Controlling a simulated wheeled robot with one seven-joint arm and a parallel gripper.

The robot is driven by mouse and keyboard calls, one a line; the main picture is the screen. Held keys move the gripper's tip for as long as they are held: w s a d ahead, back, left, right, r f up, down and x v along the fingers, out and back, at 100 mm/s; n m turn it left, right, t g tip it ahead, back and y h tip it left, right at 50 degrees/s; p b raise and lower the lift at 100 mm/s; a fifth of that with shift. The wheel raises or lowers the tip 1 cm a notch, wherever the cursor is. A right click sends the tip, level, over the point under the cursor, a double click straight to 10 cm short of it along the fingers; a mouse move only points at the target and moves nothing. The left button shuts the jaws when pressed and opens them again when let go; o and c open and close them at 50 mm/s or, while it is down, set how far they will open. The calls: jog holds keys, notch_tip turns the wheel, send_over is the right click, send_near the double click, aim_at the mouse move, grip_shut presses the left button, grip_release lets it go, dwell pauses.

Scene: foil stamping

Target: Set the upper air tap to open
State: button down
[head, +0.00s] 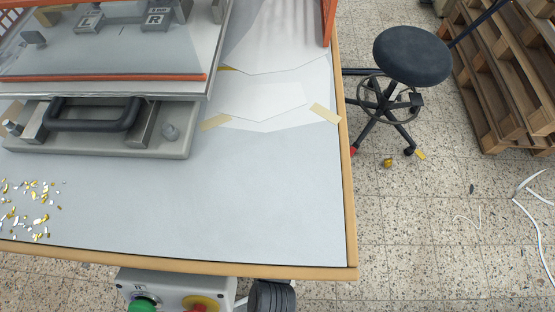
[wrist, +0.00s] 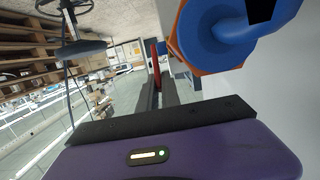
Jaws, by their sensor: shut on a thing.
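My gripper (wrist: 161,88) shows in the wrist view, with its purple body at the bottom and two dark fingers reaching away from it. The fingers are shut on a thin red piece (wrist: 155,59), which looks like a tap handle seen edge-on. The tap's body is not clear, so I cannot tell which tap this is or how its handle is set. A large blue rounded part (wrist: 212,38) with an orange edge is close at the upper right of the wrist view. The head view shows neither my gripper nor a tap.
In the head view, a stamping press (head: 110,75) stands on the grey table (head: 250,200), with foil scraps (head: 30,205) at left. A control box (head: 170,290) with green and red buttons is below the front edge. A stool (head: 412,57) and wooden pallets (head: 505,75) stand at right.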

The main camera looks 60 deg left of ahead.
jog(key=shift+d+f+y+b, duration=0.1)
jog(key=shift+y+b, duration=0.2)
jog(key=shift+b, duration=0.3)
jog(key=c, duration=1.6)
grip_release()
jog(key=shift+o, duration=0.2)
jog(key=v, duration=0.8)
jog(key=shift+s, duration=0.1)
